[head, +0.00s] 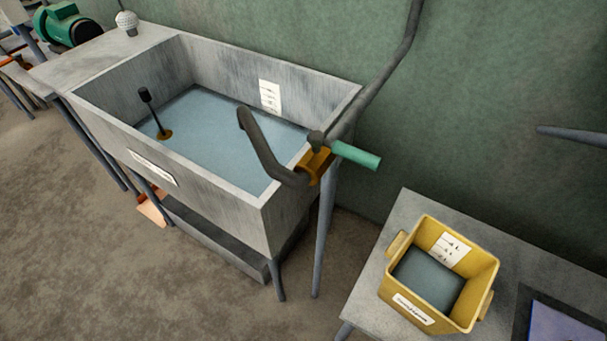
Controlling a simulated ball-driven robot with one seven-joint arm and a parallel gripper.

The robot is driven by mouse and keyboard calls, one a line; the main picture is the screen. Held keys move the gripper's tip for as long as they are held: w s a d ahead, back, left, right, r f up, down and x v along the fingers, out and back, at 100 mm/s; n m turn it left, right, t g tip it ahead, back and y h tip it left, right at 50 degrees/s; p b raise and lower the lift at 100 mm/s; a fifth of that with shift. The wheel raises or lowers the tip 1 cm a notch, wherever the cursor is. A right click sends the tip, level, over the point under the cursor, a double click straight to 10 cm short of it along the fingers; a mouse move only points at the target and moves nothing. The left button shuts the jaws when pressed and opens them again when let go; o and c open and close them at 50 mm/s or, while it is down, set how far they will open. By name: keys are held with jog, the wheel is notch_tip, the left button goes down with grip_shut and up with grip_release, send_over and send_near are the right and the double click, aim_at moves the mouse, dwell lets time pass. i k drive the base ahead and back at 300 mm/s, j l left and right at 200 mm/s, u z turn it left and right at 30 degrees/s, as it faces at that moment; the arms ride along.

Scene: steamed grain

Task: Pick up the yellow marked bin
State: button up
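The yellow bin (484,273) stands upright on a grey table at the lower right. It has a handle on its left side and one on its right side. A white label is on its near outer wall and a white paper with marks is on its inner far wall. A dark grey-blue surface shows inside it. My gripper is not in view.
The bin's grey table (411,213) also bears a dark-framed blue panel (563,325), cut off at the corner. A large grey sink (235,217) with bluish water stands left, with a pipe and green-handled tap (355,155) at its right end. Open floor (130,270) lies at lower left.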

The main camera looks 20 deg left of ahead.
aim_at(440, 281)
jog(key=l+u, duration=0.1)
jog(key=l, duration=0.8)
jog(key=k+l, duration=0.1)
jog(key=l, duration=0.8)
jog(key=u, duration=0.05)
